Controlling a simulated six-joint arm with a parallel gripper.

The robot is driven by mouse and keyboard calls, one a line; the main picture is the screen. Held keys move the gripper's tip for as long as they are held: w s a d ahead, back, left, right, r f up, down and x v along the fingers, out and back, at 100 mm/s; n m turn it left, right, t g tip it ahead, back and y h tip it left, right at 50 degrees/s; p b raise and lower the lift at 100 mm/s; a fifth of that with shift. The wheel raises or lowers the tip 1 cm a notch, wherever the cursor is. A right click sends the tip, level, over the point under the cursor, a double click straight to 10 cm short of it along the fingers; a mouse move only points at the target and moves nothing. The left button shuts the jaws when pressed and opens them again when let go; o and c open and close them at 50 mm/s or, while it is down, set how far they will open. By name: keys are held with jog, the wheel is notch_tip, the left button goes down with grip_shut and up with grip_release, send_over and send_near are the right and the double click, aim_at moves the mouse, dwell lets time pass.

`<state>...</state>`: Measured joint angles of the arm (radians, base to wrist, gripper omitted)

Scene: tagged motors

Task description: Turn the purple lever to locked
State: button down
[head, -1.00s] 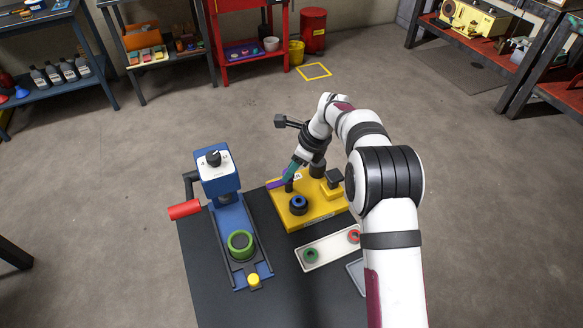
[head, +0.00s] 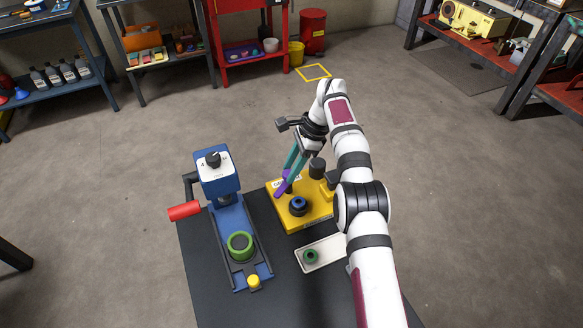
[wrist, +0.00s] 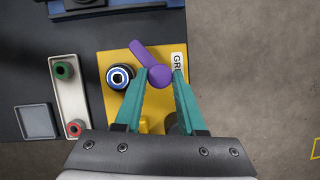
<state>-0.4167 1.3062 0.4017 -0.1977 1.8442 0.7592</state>
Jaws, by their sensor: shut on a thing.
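The purple lever (head: 280,189) is on the yellow base (head: 318,212) on the dark bench. In the head view its arm points toward the front left. In the wrist view the lever (wrist: 140,52) runs up and left from a round purple hub (wrist: 160,77). My gripper (head: 287,178) reaches down from above with teal fingers. In the wrist view the fingertips (wrist: 161,75) sit either side of the hub, shut on the lever. A white label beginning "GR" (wrist: 177,62) is partly hidden by a finger. No locked mark is readable.
A black-and-blue round part (head: 298,205) stands close to the lever on the yellow base. A blue press (head: 230,215) with a red handle (head: 184,210) stands to the left. A white tray (wrist: 68,98) holds green and red ringed parts.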

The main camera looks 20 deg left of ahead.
jog(key=shift+n, duration=0.3)
jog(key=c, duration=0.5)
grip_release()
jog(key=shift+r, duration=0.1)
